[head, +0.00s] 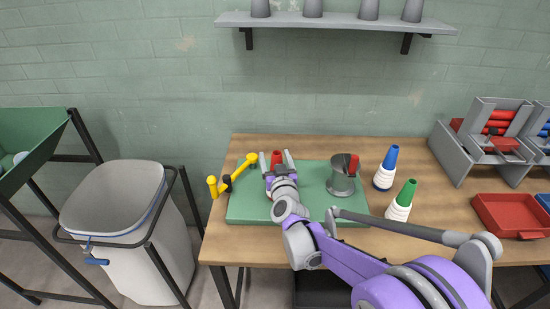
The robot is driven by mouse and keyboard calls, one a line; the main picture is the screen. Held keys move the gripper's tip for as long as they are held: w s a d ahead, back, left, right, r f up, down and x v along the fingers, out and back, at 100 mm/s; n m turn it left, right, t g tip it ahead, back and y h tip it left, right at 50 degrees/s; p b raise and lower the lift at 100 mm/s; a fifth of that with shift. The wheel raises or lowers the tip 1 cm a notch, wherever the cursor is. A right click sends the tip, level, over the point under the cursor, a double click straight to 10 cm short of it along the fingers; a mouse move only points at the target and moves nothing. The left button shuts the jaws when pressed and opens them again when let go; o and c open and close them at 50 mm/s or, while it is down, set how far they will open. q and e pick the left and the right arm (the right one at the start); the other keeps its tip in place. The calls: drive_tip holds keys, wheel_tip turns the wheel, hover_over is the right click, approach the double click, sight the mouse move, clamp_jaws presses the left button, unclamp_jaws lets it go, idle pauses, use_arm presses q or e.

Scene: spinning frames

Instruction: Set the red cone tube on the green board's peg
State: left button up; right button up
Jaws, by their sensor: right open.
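The green board (243,205) lies flat on the left part of the wooden table. My right gripper (276,160) is over the board, its two fingers spread and pointing to the back. The red tip of a cone tube (277,156) shows between the fingers; my gripper and wrist hide most of it. The fingers look apart from it, on either side. The board's peg is not visible, so I cannot tell whether the tube sits on it. My left gripper is not in view.
A grey cup (341,183) with a red part stands on the board. A yellow bent arm (239,170) is at its left. Blue-topped (385,171) and green-topped (401,204) white cones stand right of it. A red tray (510,215) and grey racks (482,139) are further right.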

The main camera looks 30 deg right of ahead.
drive_tip(key=shift+s, duration=0.1)
drive_tip(key=v, duration=1)
drive_tip(key=shift+s+a, duration=0.2)
drive_tip(key=shift+s, duration=0.1)
drive_tip(key=s+a+n+g+y+p, duration=0.2)
drive_tip(key=s+a+y+p, duration=0.15)
drive_tip(key=a, duration=0.25)
drive_tip(key=s+a+n+g+y+p, duration=0.2)
drive_tip(key=s+a+y, duration=0.15)
drive_tip(key=a, duration=0.25)
drive_tip(key=s+f+g+p, duration=0.2)
drive_tip(key=s+g, duration=0.1)
drive_tip(key=s, duration=0.4)
drive_tip(key=s+f+g+h+p, duration=0.1)
drive_tip(key=s+f+g, duration=0.1)
drive_tip(key=s+g, duration=0.2)
drive_tip(key=s, duration=0.3)
drive_tip(key=shift+s+p, duration=0.15)
drive_tip(key=shift+p, duration=0.25)
